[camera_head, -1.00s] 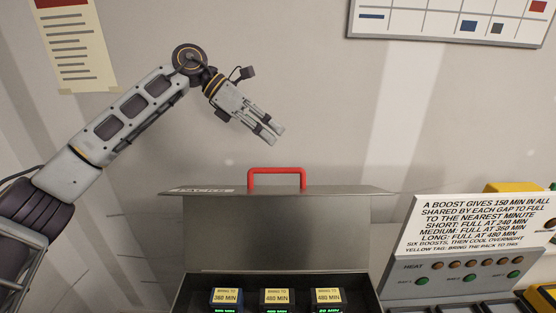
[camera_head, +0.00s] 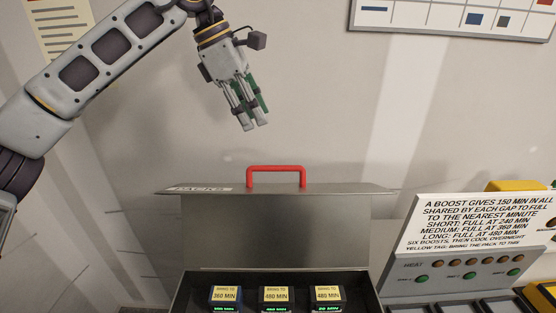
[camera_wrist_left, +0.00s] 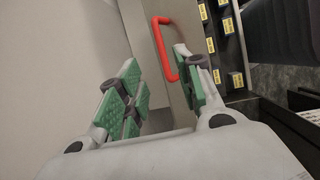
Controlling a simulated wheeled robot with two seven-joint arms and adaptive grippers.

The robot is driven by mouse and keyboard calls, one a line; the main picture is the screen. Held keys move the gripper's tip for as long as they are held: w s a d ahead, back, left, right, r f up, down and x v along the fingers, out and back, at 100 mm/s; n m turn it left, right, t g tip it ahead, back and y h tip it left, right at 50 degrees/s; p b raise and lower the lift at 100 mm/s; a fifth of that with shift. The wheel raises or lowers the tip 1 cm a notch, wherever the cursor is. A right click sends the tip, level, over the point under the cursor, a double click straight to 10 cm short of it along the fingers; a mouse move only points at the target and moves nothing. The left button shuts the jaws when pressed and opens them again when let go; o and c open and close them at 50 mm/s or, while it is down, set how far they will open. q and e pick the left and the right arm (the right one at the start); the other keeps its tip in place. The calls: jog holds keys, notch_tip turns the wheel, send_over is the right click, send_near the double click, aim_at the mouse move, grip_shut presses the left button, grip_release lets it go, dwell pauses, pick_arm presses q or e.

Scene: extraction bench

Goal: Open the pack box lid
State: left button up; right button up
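The pack box lid (camera_head: 290,228) stands raised at the back of the pack box (camera_head: 364,289), and the box is open. A red handle (camera_head: 276,170) sits on the lid's top edge. My left gripper (camera_head: 254,127) is above the handle, a little to its left, apart from it and pointing down. In the left wrist view its green-padded fingers (camera_wrist_left: 162,85) are spread with nothing between them, and the red handle (camera_wrist_left: 157,48) shows beyond them, by the right finger. My right gripper is not in any view.
Several yellow-labelled packs (camera_head: 275,295) sit inside the box. A heat panel with a printed sign (camera_head: 464,222) stands at the right. A wall chart (camera_head: 450,18) hangs at the upper right. The wall space around the left gripper is clear.

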aim_at(278, 166)
pick_arm(q)
jog(key=p+x, duration=0.3)
jog(key=x, duration=1)
jog(key=shift+d+f, duration=0.2)
jog(key=shift+f, duration=0.1)
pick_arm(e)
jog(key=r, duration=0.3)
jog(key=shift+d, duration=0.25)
pick_arm(q)
jog(key=shift+c, duration=0.2)
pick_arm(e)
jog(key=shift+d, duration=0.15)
pick_arm(q)
grip_shut()
